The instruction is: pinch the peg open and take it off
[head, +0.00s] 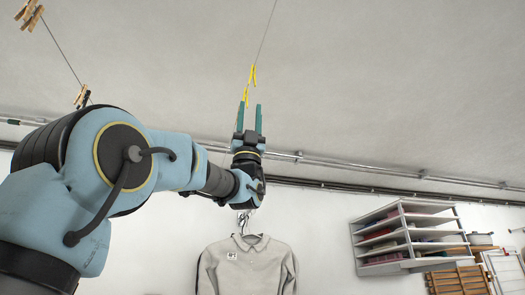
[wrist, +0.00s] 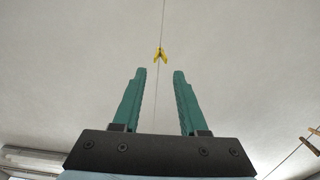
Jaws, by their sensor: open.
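A yellow peg (head: 252,76) is clipped on a thin line near the ceiling in the head view. A second yellow piece (head: 246,95) shows just below it, close to the fingertips; I cannot tell if it is a separate peg. In the wrist view one yellow peg (wrist: 160,55) sits on the line, beyond and roughly between the fingertips. My gripper (head: 249,108) points up with its two green fingers apart and nothing between them but the line; it also shows in the wrist view (wrist: 158,74).
Wooden pegs (head: 30,14) hang on another line at the left, which also shows in the wrist view (wrist: 312,146). A grey shirt (head: 248,266) hangs below my gripper. A pipe (head: 380,168) runs along the wall top. A shelf (head: 408,238) stands at the right.

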